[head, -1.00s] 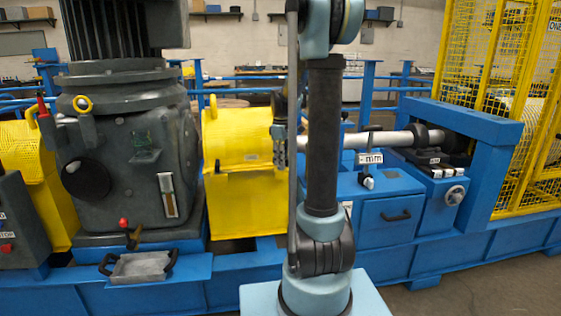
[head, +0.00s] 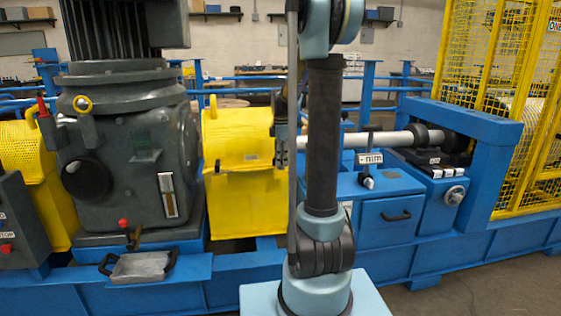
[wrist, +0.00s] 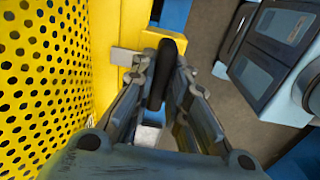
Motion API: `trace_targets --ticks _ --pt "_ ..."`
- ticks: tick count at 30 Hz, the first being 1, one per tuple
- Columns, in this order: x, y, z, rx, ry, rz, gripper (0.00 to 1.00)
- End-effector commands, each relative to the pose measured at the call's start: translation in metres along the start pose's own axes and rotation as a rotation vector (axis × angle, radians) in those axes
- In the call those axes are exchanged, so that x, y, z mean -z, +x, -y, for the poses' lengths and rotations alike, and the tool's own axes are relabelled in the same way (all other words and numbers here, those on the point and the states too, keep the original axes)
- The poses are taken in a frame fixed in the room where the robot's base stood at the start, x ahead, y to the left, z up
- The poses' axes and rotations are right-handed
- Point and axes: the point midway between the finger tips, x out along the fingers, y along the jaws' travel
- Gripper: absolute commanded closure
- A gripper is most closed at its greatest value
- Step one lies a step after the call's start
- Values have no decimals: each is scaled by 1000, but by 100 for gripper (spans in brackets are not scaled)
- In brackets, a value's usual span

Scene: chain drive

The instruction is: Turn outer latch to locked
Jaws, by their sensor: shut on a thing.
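The yellow guard (head: 238,175) stands in the middle of the head view, and its perforated side (wrist: 45,80) fills the left of the wrist view. The latch (wrist: 166,62) shows in the wrist view as a black rounded handle beside the guard's yellow edge. My gripper (wrist: 164,92) is shut on this handle, with one finger on each side of it. In the head view my gripper (head: 280,150) is at the guard's right edge, partly hidden by my arm. The latch cannot be made out there, and its locked mark does not show.
A grey metal block (wrist: 126,61) sits by the guard's edge close to my fingers. A dark gearbox (head: 130,170) stands left of the guard. A steel shaft (head: 390,139) and blue frame (head: 465,120) lie to the right. A yellow mesh cage (head: 500,90) stands farther right.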

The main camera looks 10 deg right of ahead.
Motion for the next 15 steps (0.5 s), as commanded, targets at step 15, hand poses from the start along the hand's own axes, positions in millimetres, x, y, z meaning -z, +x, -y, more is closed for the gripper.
trace_targets --ticks 15 --pt "-2 -1 -3 -4 -7 4 71"
